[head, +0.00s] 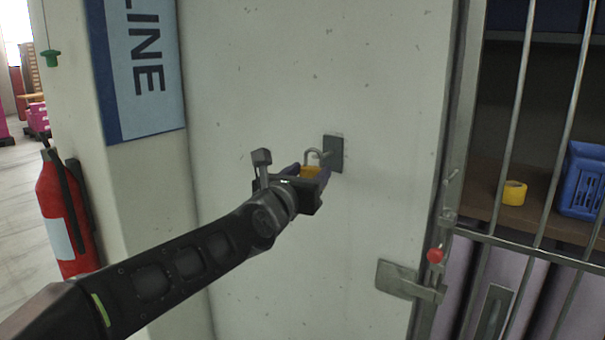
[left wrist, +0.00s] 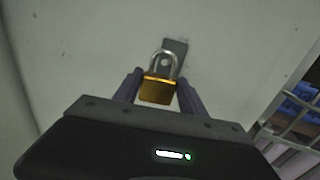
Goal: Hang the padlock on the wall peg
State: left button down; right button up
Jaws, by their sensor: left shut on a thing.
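The padlock (head: 310,171) has a brass-yellow body and a grey metal shackle. My left gripper (head: 308,178) is shut on its body and holds it upright, shackle up, close to the wall. The wall peg sits on a dark grey plate (head: 333,153) on the pale wall. In the left wrist view the padlock (left wrist: 157,88) is between the two purple fingers of the gripper (left wrist: 158,92), and its shackle overlaps the plate (left wrist: 176,48). The peg tip shows at the shackle, but I cannot tell whether it passes through the loop. My right gripper is not in view.
A barred metal gate (head: 520,245) with a latch (head: 405,281) stands to the right of the wall. Behind it are a yellow tape roll (head: 514,192) and a blue basket (head: 583,180) on a shelf. A red fire extinguisher (head: 62,215) is at the left.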

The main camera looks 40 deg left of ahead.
pick_arm(q)
jog(key=shift+d+p+x, duration=0.2)
jog(key=shift+p+x, duration=0.25)
jog(key=shift+x, duration=0.4)
jog(key=shift+d+p+x, duration=0.15)
jog(key=shift+p+x, duration=0.3)
jog(key=shift+x, duration=0.35)
jog(key=shift+w+f+b, duration=0.3)
jog(key=shift+b, duration=0.1)
jog(key=shift+w+f+b, duration=0.25)
jog(key=shift+w+b, duration=0.2)
jog(key=shift+b, duration=0.15)
jog(key=c, duration=0.6)
grip_release()
jog(key=shift+s, duration=0.1)
